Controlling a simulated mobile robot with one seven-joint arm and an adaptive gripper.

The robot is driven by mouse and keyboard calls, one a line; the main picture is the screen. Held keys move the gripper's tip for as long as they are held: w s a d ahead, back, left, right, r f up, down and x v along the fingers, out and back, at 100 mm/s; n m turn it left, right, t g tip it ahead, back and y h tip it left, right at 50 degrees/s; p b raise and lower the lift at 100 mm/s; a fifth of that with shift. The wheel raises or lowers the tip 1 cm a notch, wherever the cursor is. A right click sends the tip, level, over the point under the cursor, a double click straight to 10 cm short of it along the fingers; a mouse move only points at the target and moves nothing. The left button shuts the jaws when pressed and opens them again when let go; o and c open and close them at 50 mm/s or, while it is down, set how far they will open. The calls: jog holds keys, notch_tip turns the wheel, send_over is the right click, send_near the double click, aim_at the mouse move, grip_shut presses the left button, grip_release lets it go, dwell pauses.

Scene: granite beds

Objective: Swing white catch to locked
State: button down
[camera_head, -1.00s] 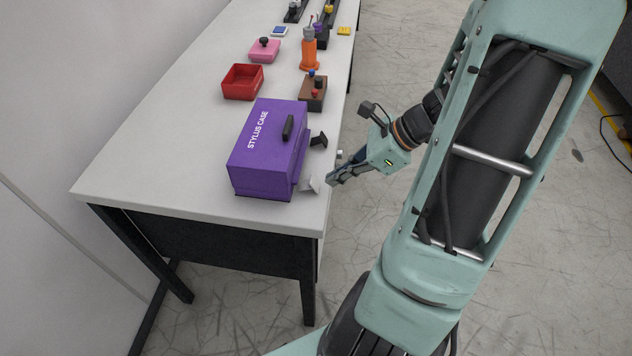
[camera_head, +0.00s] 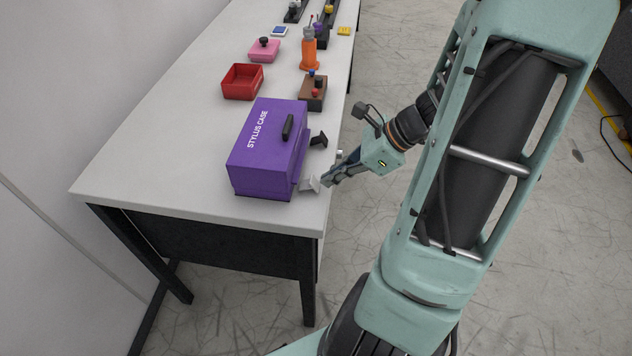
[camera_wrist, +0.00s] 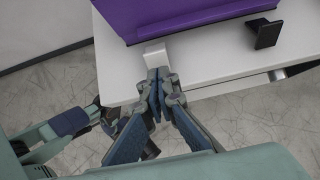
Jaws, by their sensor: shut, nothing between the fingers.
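The purple case (camera_head: 262,172), lettered STYLUS CASE, stands near the front end of the table. The white catch (camera_head: 311,184) sticks out low at its right side, near the table edge. In the wrist view the white catch (camera_wrist: 156,54) stands out from the purple case (camera_wrist: 200,14). My gripper (camera_head: 325,181) is shut and empty, with its fingertips right at the catch's outer end. In the wrist view my gripper (camera_wrist: 158,74) meets the catch's near end and hides part of it. Contact looks likely, but I cannot tell for certain.
A brown block with knobs (camera_head: 312,98), a red tray (camera_head: 225,92) and an orange bottle-like item (camera_head: 309,55) stand farther back. Open floor lies right of the table.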

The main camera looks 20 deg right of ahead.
aim_at(316, 185)
jog(key=shift+w+a+f+b, duration=0.3)
jog(key=shift+w+a+f, duration=0.1)
jog(key=shift+a, duration=0.2)
dwell(0.5)
jog(key=shift+r, duration=0.1)
jog(key=shift+w+a+r, duration=0.15)
jog(key=shift+a+r, duration=0.05)
jog(key=shift+a, duration=0.1)
jog(key=shift+a+p, duration=0.15)
jog(key=shift+p, duration=0.2)
jog(key=shift+w+a+r, duration=0.15)
jog(key=shift+a+r, duration=0.05)
jog(key=shift+a, duration=0.05)
jog(key=shift+w+a+r+p, duration=0.1)
jog(key=shift+a+r+p, duration=0.1)
jog(key=shift+p, duration=0.1)
